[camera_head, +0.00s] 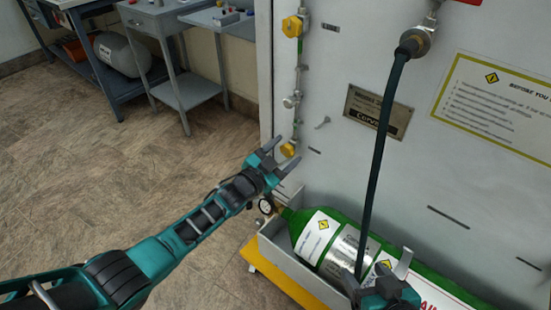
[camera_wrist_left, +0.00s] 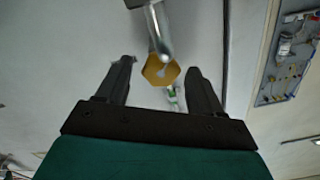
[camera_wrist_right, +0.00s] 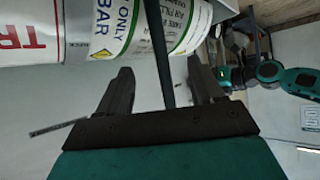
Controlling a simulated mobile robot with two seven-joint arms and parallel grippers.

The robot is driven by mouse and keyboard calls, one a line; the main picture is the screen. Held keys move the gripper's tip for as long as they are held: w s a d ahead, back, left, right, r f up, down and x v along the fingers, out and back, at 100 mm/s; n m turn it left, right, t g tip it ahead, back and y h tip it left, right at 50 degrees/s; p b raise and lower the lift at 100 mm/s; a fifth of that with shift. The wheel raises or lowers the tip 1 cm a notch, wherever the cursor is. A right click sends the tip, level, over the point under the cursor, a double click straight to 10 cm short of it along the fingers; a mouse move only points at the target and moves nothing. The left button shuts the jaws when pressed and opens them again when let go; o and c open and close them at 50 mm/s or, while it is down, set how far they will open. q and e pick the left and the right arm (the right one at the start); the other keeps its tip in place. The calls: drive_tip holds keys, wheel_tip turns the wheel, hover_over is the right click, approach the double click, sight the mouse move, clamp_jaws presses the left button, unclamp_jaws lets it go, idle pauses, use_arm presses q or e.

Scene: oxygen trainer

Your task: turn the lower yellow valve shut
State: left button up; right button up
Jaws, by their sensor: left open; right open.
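The lower yellow valve (camera_head: 288,150) is a small yellow knob near the left edge of the grey cabinet panel. My left gripper (camera_head: 287,153) reaches it from the lower left, open, with its fingertips on either side of the knob. In the left wrist view, the hexagonal yellow knob (camera_wrist_left: 154,72) lies between the two open fingers (camera_wrist_left: 160,66), with a gap on both sides. My right gripper (camera_head: 376,269) is open at the bottom, in front of the green cylinder (camera_head: 346,240). In the right wrist view, a black hose crosses between or behind its fingers (camera_wrist_right: 159,68); I cannot tell which.
An upper yellow valve (camera_head: 292,26) sits above on the same pipe (camera_head: 298,75). The black hose (camera_head: 376,160) hangs down the panel to the right. The cylinder lies in a grey trough (camera_head: 277,240) with a yellow base. Open floor lies left, with workbenches (camera_head: 150,20) behind.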

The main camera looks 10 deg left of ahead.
use_arm(q)
drive_tip(key=shift+s+a, duration=0.35)
drive_tip(key=shift+s, duration=0.05)
drive_tip(key=p+v, duration=0.3)
drive_tip(key=v, duration=0.8)
drive_tip(key=shift+s+a+p, duration=0.2)
drive_tip(key=shift+s+p, duration=0.1)
drive_tip(key=shift+p, duration=0.1)
use_arm(e)
drive_tip(key=shift+s+d+r, duration=0.2)
drive_tip(key=shift+d+r, duration=0.15)
drive_tip(key=shift+r, duration=0.2)
drive_tip(key=shift+s+d+r, duration=0.2)
drive_tip(key=shift+d+r, duration=0.1)
drive_tip(key=shift+r, duration=0.25)
